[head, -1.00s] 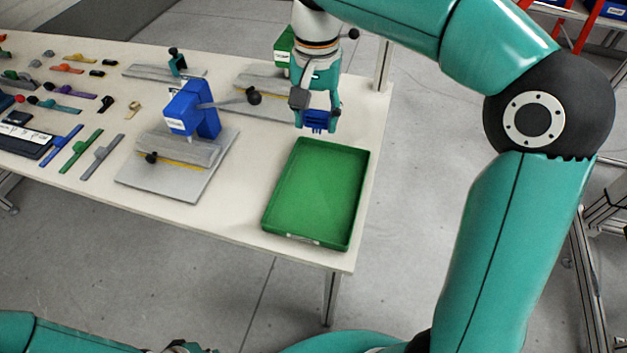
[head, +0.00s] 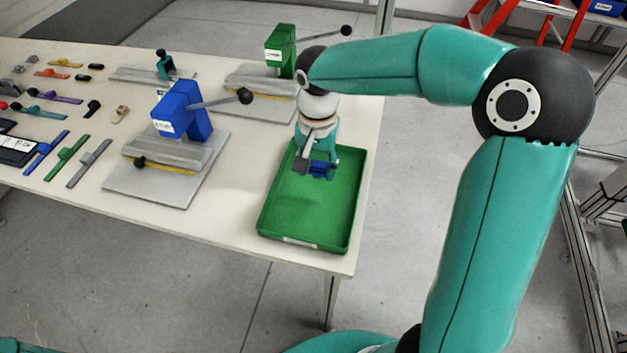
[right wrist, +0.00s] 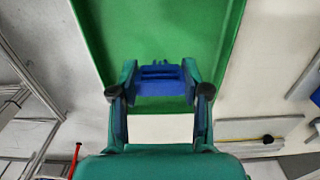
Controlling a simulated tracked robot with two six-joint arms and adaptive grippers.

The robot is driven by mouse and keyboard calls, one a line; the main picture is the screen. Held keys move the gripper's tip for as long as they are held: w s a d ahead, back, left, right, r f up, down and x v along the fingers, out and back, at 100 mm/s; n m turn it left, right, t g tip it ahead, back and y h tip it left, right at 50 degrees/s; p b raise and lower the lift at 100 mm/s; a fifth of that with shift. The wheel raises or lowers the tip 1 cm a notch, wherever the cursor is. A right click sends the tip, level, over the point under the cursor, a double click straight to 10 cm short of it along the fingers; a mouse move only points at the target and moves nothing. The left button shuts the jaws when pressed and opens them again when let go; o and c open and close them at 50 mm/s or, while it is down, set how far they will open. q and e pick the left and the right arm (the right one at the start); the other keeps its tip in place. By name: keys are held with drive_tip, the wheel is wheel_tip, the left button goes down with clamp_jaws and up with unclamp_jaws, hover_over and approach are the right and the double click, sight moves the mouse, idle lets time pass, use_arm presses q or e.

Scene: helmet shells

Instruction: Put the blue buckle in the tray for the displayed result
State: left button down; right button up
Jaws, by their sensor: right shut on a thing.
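My right gripper (head: 316,172) is shut on the blue buckle (head: 322,168) and holds it over the far half of the green tray (head: 268,205). In the right wrist view the blue buckle (right wrist: 160,78) sits between the two fingers of the right gripper (right wrist: 160,90), with the green tray (right wrist: 215,25) behind it. I cannot tell how far the buckle is above the tray floor. The tray's near half is bare. The left gripper does not show.
A blue press (head: 182,112) on a grey base plate stands left of the tray. A green press (head: 281,52) stands behind it. Several coloured buckles and strips, such as a green strip (head: 68,157), lie at the table's left. A displayed panel (head: 16,149) is at the left edge.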

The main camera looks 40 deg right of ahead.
sight(316, 174)
drive_tip(key=shift+f, duration=2.15)
drive_tip(key=o, duration=1.1)
drive_tip(key=shift+f, duration=0.1)
wheel_tip(316, 174, up, 12)
drive_tip(key=shift+r+p, duration=0.15)
drive_tip(key=shift+p, duration=0.3)
